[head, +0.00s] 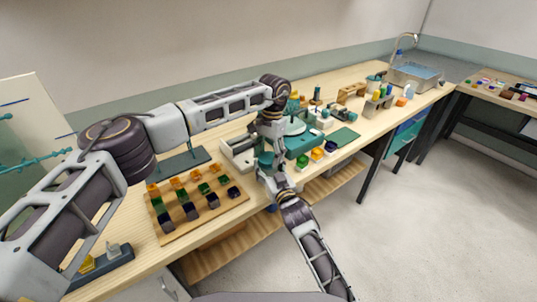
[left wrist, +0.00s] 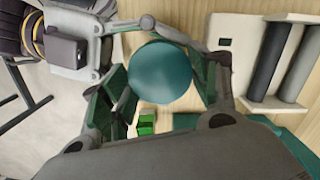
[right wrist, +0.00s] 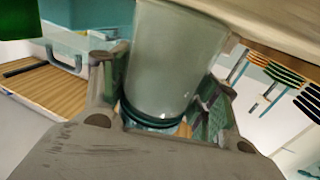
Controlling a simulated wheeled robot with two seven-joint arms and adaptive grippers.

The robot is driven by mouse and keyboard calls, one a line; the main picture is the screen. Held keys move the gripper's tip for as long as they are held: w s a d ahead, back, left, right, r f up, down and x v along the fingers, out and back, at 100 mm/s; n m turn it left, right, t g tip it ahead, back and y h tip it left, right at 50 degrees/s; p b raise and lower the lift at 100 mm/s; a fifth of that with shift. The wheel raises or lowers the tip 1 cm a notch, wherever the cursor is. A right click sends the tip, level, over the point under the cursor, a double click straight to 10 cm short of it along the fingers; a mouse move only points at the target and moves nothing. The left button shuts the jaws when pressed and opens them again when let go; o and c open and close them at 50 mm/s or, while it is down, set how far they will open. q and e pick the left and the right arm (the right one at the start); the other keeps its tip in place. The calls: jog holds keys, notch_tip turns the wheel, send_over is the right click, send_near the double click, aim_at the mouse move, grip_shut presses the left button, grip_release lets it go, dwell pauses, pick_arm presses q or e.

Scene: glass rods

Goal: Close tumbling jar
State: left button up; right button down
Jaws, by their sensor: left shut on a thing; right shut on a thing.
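The jar's round teal lid (left wrist: 160,72) shows from above in the left wrist view, between the fingers of my left gripper (left wrist: 165,85). In the head view the lid (head: 265,159) is a small teal disc near the bench's front edge, under my left gripper (head: 270,150). The frosted, translucent jar body (right wrist: 175,60) fills the middle of the right wrist view. My right gripper (right wrist: 160,110) is shut on it around a teal band. The right gripper (head: 266,174) reaches in from the front, below the lid. Whether the lid is seated on the jar is hidden.
A wooden board (head: 165,238) with several coloured blocks lies at left. A teal device (head: 300,145) and several coloured pots are at right.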

pick_arm(q)
jog(key=o, duration=0.6)
jog(key=shift+o, duration=0.2)
jog(key=shift+r, duration=0.1)
jog(key=shift+r, duration=2.15)
jog(key=shift+c, duration=0.4)
